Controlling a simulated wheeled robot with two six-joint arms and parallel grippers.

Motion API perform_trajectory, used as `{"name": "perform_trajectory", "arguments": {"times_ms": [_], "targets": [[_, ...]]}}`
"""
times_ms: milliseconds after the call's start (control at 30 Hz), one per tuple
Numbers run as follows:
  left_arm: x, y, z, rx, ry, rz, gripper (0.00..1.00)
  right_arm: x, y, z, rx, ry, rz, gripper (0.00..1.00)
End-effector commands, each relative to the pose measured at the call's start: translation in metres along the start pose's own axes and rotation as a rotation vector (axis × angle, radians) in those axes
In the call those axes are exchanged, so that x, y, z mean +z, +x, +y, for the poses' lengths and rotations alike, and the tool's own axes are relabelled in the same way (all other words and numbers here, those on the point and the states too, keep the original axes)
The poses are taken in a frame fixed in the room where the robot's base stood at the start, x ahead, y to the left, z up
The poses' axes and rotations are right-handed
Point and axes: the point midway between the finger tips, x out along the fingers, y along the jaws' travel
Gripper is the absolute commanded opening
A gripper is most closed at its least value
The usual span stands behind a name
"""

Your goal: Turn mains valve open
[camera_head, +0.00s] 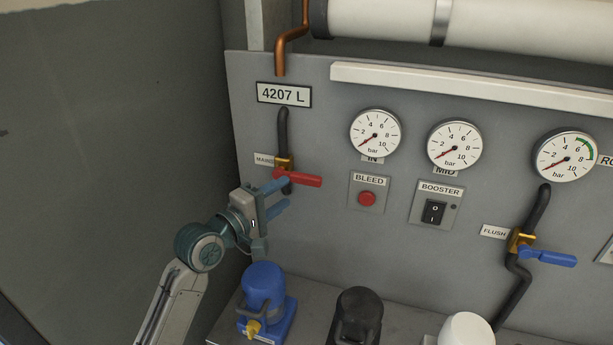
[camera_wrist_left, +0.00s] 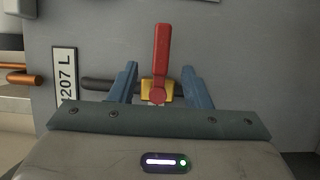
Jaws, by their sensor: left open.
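The mains valve has a red lever handle (camera_head: 299,179) on a brass body (camera_head: 285,163). It sits on a dark vertical pipe under the "4207 L" plate. In the head view the lever points right, across the pipe. My left gripper (camera_head: 277,196) is open beside the valve, its blue fingers reaching toward the lever's pivot end. In the left wrist view the red lever (camera_wrist_left: 161,62) stands between the two open fingers (camera_wrist_left: 157,85), with the yellow body (camera_wrist_left: 148,89) behind its pivot. I cannot tell whether a finger touches the lever. My right gripper is not in view.
A "MAINS" label (camera_head: 264,160) is left of the valve. Right of it are a BLEED button (camera_head: 367,198), a BOOSTER switch (camera_head: 433,211), several gauges, and a blue-handled FLUSH valve (camera_head: 547,257). A blue pump (camera_head: 263,288) and a black one (camera_head: 358,315) stand below.

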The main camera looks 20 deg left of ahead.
Motion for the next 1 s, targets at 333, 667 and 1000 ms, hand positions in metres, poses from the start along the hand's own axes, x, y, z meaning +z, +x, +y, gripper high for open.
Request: {"name": "perform_trajectory", "arguments": {"times_ms": [333,667,1000], "targets": [[0.001,0.063,0.003,0.000,-0.003,0.000,0.44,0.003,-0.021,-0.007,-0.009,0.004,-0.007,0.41],[0.000,0.083,0.000,-0.001,0.002,0.000,0.44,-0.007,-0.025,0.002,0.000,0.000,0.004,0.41],[0.000,0.083,0.000,-0.001,0.002,0.000,0.16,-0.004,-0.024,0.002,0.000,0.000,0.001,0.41]]}}
